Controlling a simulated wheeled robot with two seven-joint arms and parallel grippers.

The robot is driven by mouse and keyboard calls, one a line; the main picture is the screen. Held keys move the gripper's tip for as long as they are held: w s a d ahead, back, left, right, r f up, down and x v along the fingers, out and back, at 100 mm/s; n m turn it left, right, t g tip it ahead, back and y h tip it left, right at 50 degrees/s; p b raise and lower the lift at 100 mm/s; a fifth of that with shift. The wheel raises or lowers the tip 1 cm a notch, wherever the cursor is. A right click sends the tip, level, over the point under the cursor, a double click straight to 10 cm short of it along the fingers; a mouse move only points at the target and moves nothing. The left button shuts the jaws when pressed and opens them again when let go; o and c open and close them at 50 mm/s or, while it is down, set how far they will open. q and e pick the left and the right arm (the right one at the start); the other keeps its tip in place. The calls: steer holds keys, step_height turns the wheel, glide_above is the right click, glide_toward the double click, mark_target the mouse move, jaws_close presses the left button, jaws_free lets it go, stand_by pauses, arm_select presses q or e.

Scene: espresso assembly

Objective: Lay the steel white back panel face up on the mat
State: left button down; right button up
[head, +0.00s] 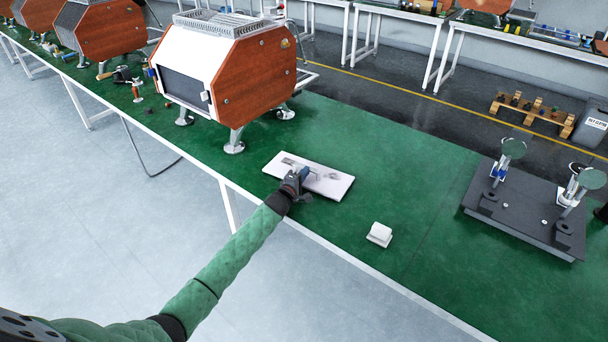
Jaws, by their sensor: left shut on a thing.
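The white back panel (328,184) is a flat pale rectangle on the green mat (400,200), near the front edge of the bench. It looks level and lies flat on the mat or just over it; I cannot tell which. Cut-outs or grey marks show on its upper face. I cannot tell which face this is. My left gripper (302,174) reaches in from the front left and is shut on the panel, at its near side. The fingertips are small and partly hidden by the wrist. My right gripper is not in view.
A wood-and-white espresso machine (228,65) stands on metal feet behind and left of the panel. A small white block (380,234) lies to the right. A dark fixture plate (525,210) with clamps stands farther right. The mat between panel and fixture is mostly clear.

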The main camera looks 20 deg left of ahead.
arm_select(q)
steer(key=c, duration=1.1)
jaws_free()
steer(key=shift+f, duration=0.1)
steer(key=shift+s, duration=0.1)
steer(key=shift+p+v, duration=0.8)
steer(key=shift+v, duration=0.25)
steer(key=shift+p+v, duration=1.3)
steer(key=shift+v, duration=1.05)
steer(key=shift+s, duration=0.1)
